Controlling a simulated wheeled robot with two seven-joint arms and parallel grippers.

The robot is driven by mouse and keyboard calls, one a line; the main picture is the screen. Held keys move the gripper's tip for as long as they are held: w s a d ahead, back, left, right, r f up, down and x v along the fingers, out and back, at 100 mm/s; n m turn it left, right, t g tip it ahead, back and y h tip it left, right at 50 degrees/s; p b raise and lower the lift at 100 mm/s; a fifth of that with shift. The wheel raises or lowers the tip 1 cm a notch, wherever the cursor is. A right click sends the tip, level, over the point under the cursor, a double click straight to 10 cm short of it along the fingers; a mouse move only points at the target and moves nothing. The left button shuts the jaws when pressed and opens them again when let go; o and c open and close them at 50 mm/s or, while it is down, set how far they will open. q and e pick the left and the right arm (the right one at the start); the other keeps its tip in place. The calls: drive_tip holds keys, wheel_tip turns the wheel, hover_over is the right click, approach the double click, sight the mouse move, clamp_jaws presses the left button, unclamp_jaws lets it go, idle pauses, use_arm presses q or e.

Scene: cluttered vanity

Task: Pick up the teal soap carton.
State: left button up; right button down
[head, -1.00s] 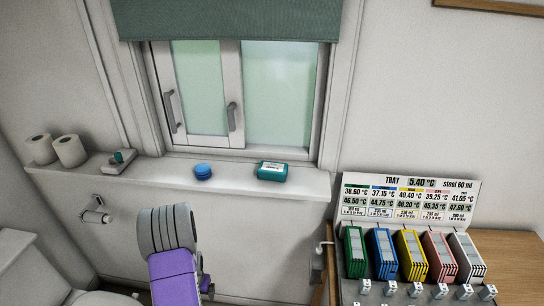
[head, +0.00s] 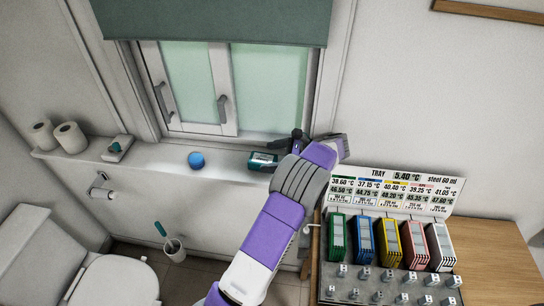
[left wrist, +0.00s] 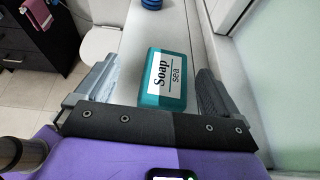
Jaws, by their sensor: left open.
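The teal soap carton (head: 262,160) lies on the window ledge (head: 225,169), with a white "Soap sea" label facing up in the left wrist view (left wrist: 166,78). My left gripper (head: 288,144) has reached the ledge at the carton's right end. In the left wrist view its open fingers (left wrist: 154,88) stand one to each side of the carton, with gaps on both sides. The carton still rests on the ledge. In the head view the gripper and wrist hide part of its right end. My right gripper is not in view.
A blue round object (head: 196,160) sits on the ledge left of the carton, with bare ledge between. The window (head: 215,90) rises behind the ledge. A rack of coloured card stacks (head: 386,240) and a sign (head: 400,190) stand at the right. A toilet (head: 110,280) is lower left.

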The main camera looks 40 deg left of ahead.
sight(263, 158)
use_arm(q)
drive_tip(key=shift+w+d+f+m, duration=0.1)
drive_tip(key=shift+w+d+m, duration=0.3)
drive_tip(key=shift+d, duration=0.5)
drive_tip(key=shift+w+d+f, duration=0.1)
drive_tip(key=shift+w+f, duration=0.1)
drive_tip(key=shift+t, duration=0.3)
drive_tip(key=x, duration=0.7)
drive_tip(key=shift+w+a+p, duration=0.25)
drive_tip(key=shift+w+p, duration=0.05)
drive_tip(key=shift+p, duration=0.1)
drive_tip(key=shift+c, duration=0.2)
drive_tip(key=c, duration=1.1)
